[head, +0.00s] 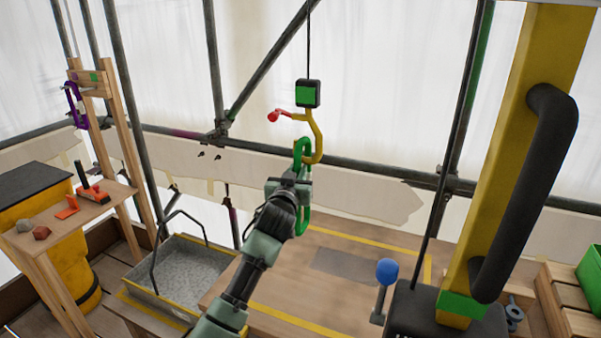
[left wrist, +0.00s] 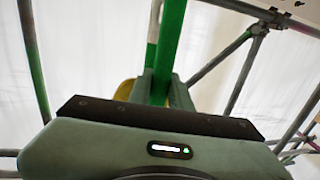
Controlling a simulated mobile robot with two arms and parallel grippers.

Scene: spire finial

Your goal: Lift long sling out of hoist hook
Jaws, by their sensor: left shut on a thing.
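The hoist hook (head: 318,142) is yellow and hangs from a black block with a green face (head: 308,93) on a thin line. A red-tipped lever (head: 280,115) sticks out on its left. The long sling (head: 304,223) is a green loop whose upper part overlaps the bowl of the hook; whether it still sits in the bowl is hard to tell. My left gripper (head: 291,183) is shut on the sling just below the hook. In the left wrist view the green sling (left wrist: 171,42) runs up from between my fingers (left wrist: 160,90). My right gripper is out of view.
A wooden table (head: 340,292) with yellow edge lines lies below. A yellow column (head: 500,150) with a black handle and a blue-knobbed lever (head: 386,272) stand at right. A grey tray (head: 190,267) and a small shelf (head: 70,215) are at left. Scaffold poles cross behind.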

